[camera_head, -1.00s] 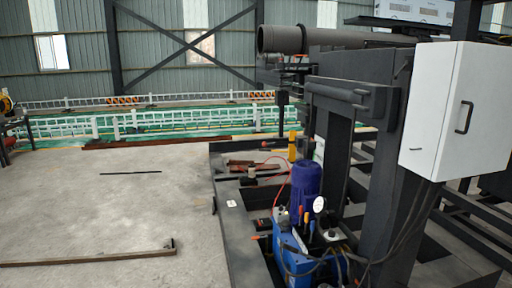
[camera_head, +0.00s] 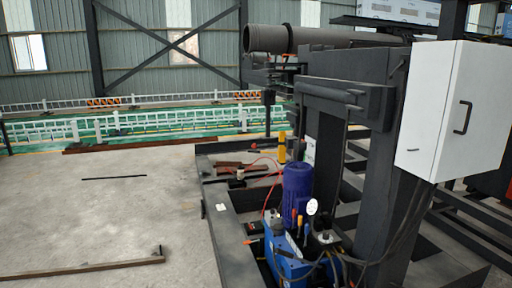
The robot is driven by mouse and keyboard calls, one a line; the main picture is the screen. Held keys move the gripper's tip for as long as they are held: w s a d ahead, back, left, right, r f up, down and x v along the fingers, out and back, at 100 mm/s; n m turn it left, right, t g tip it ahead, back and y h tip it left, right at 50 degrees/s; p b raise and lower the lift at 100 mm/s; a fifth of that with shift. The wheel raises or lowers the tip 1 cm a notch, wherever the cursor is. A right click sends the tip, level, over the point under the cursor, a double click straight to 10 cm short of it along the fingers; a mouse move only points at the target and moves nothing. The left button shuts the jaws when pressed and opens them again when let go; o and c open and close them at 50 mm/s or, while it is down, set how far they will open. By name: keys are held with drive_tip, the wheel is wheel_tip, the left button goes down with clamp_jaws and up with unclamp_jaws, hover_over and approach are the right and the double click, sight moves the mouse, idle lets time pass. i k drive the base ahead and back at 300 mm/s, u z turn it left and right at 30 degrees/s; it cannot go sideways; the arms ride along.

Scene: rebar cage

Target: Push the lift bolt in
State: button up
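I cannot make out the lift bolt in the head view. A large dark machine frame (camera_head: 345,97) with a thick horizontal pipe (camera_head: 340,38) on top stands at the centre right. A blue hydraulic unit with a blue motor (camera_head: 298,187), a round gauge and red hoses sits low in the frame's base. A yellow cylinder (camera_head: 282,147) stands behind the motor. My gripper is not in view.
A white cabinet (camera_head: 455,108) with a dark handle hangs at the right. Open concrete floor (camera_head: 110,215) lies to the left, with a long bar (camera_head: 85,268) and a thin dark rod (camera_head: 114,177) on it. White railings (camera_head: 130,124) run along the back.

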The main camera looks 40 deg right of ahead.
sight(254, 146)
drive_tip(key=i, duration=2.3)
drive_tip(key=z, duration=0.3)
drive_tip(key=i, duration=1.65)
